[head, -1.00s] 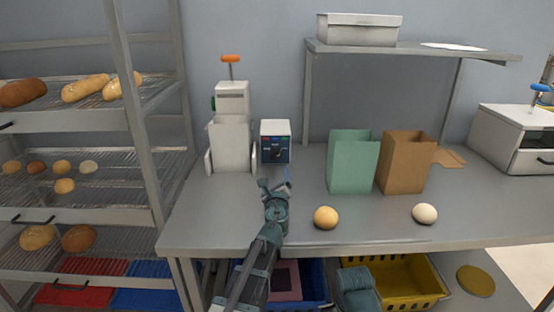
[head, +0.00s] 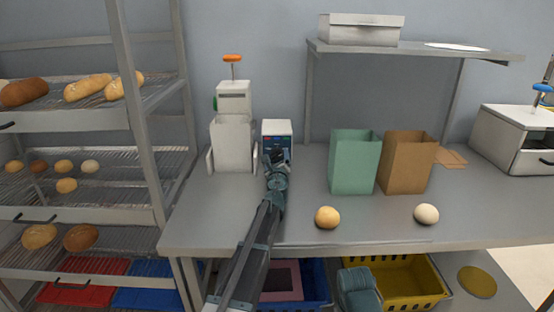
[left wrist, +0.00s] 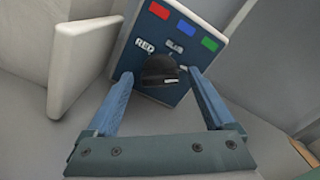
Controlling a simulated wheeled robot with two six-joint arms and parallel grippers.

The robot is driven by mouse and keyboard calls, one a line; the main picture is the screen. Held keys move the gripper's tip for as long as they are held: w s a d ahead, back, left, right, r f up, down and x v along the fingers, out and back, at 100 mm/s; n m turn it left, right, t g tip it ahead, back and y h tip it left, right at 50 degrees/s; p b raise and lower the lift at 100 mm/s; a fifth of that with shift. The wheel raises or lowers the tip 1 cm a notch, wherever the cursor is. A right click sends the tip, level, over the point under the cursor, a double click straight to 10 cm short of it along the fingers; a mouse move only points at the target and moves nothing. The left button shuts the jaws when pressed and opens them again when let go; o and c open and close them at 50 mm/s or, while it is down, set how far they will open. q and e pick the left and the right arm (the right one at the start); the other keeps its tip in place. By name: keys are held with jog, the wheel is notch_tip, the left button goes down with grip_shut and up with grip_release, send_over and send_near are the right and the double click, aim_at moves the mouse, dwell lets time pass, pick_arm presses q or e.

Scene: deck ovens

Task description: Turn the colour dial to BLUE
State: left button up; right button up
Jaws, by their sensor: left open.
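The colour dial is a dark knob (left wrist: 160,70) on the blue front of a small white box (head: 277,127), which stands at the back of the table. In the left wrist view the panel (left wrist: 178,15) has red, blue and green patches along its top, and a label reads RED. My left gripper (head: 277,157) is right in front of the box and hides most of the knob in the head view. Its open fingers (left wrist: 159,76) reach to either side of the knob; I cannot tell whether they touch it.
A white machine (head: 233,140) with an orange handle stands just left of the box. A green bag (head: 353,165) and a brown bag (head: 405,165) stand to the right. Two round buns (head: 327,217) lie near the front edge. A bread rack (head: 140,120) is at left.

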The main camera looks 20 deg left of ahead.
pick_arm(q)
jog(key=shift+c, duration=0.3)
jog(key=c, duration=1.3)
jog(key=shift+n, duration=0.3)
jog(key=n, duration=0.4)
jog(key=shift+n, duration=0.3)
jog(key=n, duration=0.5)
jog(key=shift+s+n, duration=0.1)
jog(key=shift+n, duration=0.3)
jog(key=o, duration=1.4)
jog(key=shift+c, duration=0.2)
